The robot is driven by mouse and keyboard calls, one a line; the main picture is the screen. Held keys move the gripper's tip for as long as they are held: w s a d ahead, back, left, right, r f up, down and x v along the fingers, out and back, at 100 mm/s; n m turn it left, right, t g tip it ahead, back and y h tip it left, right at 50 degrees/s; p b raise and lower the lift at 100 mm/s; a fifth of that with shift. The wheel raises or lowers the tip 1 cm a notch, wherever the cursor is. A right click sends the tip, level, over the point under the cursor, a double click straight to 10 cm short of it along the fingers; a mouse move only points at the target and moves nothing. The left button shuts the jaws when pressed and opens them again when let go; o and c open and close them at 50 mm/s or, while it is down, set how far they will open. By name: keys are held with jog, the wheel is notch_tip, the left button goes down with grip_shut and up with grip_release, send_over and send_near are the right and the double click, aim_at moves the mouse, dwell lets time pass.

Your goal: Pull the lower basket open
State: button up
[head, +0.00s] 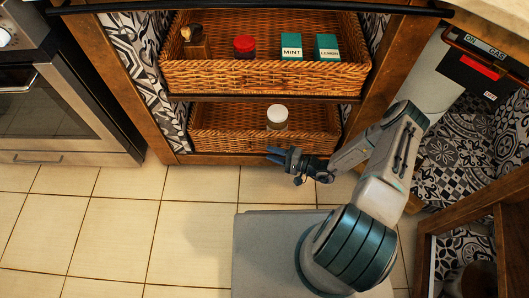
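The lower basket (222,143) is brown wicker and sits low in the wooden shelf unit, under the upper basket. A jar with a white lid (277,117) stands in it. My gripper (272,155) is in front of the lower basket's front wall, right of its middle, near the bottom edge. It points left, with the arm reaching in from the right. The fingers overlap the basket front in this view, so I cannot tell whether they touch it. The finger gap is too small to read clearly. Part of the basket's lower right front is hidden behind my gripper and arm.
The upper basket (235,78) holds a red-lidded jar (244,46), green boxes (291,46) and a dark brown item (194,41). An oven (50,110) stands at left. An open wooden compartment (480,215) is at right. The tiled floor (120,230) at left is clear.

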aim_at(264, 151)
jog(key=shift+b+x, duration=0.35)
jog(key=shift+x, duration=1.65)
grip_shut()
